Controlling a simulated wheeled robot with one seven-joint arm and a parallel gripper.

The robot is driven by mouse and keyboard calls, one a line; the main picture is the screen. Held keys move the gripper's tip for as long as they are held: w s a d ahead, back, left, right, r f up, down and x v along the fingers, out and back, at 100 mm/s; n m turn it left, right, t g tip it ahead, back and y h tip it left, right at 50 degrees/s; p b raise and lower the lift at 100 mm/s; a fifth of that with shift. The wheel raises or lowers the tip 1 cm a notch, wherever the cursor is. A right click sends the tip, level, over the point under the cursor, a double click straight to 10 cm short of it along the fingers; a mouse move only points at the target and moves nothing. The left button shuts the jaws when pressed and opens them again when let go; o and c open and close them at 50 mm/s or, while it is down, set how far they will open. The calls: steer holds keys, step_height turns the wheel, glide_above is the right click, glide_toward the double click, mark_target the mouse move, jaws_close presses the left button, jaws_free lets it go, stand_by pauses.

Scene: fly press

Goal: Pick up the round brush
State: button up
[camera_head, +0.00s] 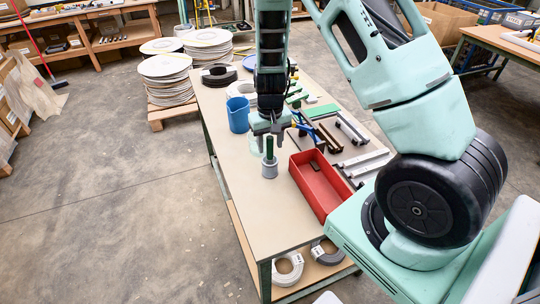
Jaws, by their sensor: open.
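What looks like the round brush (269,168) stands upright on the workbench (225,170), with a grey cylindrical lower part and a dark green upper part. It is near the middle of the bench, left of the red tray. My gripper (268,142) points down directly above it and is open. The fingertips are close to the top of the green part, and I cannot tell whether they reach around it. The gripper hides some of the bench behind it.
A red tray (307,201) holding a small dark piece lies close on the right. A blue jug (237,115) stands behind on the left. Metal bars (362,158) and tools lie to the right. The front left bench top is clear. Stacked discs (166,82) stand beyond the bench.

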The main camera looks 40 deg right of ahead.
mark_target(270, 149)
steer(key=shift+w+f, duration=0.1)
steer(key=shift+f, duration=1.45)
jaws_close()
steer(key=shift+r, duration=0.15)
step_height(270, 149, up, 10)
steer(key=shift+f+b, duration=0.1)
steer(key=shift+b, duration=0.3)
